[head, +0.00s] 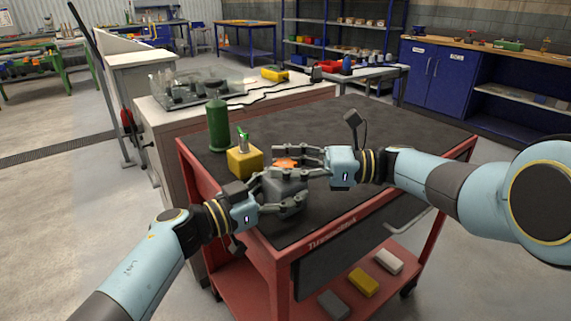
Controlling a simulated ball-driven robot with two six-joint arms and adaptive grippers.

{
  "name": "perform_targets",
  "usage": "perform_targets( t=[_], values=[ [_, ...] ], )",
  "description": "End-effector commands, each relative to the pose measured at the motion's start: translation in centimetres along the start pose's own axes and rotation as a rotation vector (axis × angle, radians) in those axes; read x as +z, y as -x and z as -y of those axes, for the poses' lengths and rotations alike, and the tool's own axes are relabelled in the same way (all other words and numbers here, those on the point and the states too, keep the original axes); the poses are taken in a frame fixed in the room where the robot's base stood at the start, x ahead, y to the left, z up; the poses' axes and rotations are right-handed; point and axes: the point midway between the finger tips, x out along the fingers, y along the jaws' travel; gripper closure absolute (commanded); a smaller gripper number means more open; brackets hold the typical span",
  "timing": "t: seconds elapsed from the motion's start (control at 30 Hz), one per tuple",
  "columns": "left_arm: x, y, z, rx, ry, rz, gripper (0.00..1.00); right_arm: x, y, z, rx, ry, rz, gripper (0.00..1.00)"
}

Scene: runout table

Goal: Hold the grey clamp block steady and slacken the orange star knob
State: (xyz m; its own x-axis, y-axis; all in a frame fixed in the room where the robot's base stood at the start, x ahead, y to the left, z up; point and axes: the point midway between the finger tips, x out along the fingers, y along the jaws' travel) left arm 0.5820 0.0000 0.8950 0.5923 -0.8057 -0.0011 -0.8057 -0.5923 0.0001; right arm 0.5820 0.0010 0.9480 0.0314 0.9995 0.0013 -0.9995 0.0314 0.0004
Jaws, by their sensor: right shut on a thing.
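The grey clamp block (287,187) sits on the dark top of the red cart. The orange star knob (284,163) shows just above and behind the block. My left gripper (278,195) reaches in from the left with its fingers on either side of the block; whether they press on it I cannot tell. My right gripper (286,162) comes in from the right and is shut on the orange star knob. The fingers hide parts of both the block and the knob.
A yellow block (245,161) with a green-topped piece and a green cylinder (218,127) stand left of the knob. The right side of the red cart's top (395,125) is mostly clear. A cluttered pale bench (290,97) adjoins behind.

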Motion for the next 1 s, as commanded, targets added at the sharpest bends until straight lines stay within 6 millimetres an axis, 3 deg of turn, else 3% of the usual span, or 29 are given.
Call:
perform_targets(
  t=[0.47, 0.5, 0.67, 1.0],
  values=[
    [0.07, 0.07, -0.15, 0.005, 0.0, -0.001, 0.94, -0.17, 0.47, 0.06, 0.009, -0.002, -0.007, 0.95],
    [0.07, 0.07, -0.15, 0.005, 0.0, -0.001, 0.94, -0.17, 0.48, 0.06, 0.009, -0.002, -0.007, 0.58],
    [0.07, 0.06, -0.12, 0.004, 0.0, -0.001, 0.94, -0.11, 0.39, 0.02, 0.011, -0.002, -0.004, 0.37],
    [0.07, 0.03, -0.1, 0.003, 0.0, 0.0, 0.94, -0.06, 0.79, 0.0, 0.013, -0.001, -0.003, 0.36]
  ],
)
